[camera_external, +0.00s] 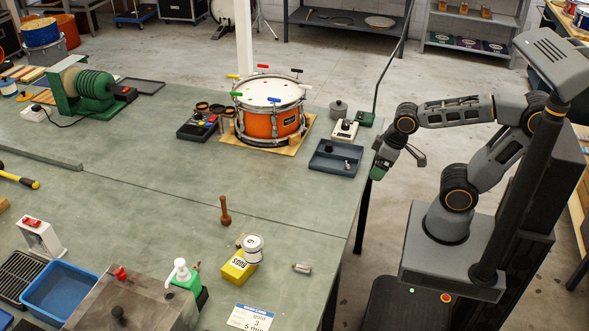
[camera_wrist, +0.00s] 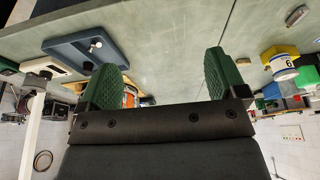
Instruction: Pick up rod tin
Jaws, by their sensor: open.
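A small white round tin (camera_external: 253,244) with a dark label stands on or against a yellow lettered box (camera_external: 238,267) near the table's front right. The white tin (camera_wrist: 282,66) and yellow box (camera_wrist: 278,52) also show at the right of the wrist view. A grey lidded tin (camera_external: 338,111) stands at the back, right of the drum. I cannot tell for certain which is the rod tin. My gripper (camera_wrist: 161,62) is open with nothing between its green fingers. In the external view my gripper (camera_external: 380,164) is beside the table's right edge, apart from all these.
A navy tray (camera_external: 320,168) with a small metal piece lies near the right edge, close to my gripper. An orange drum (camera_external: 270,124) stands on a board behind it. The middle table is clear.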

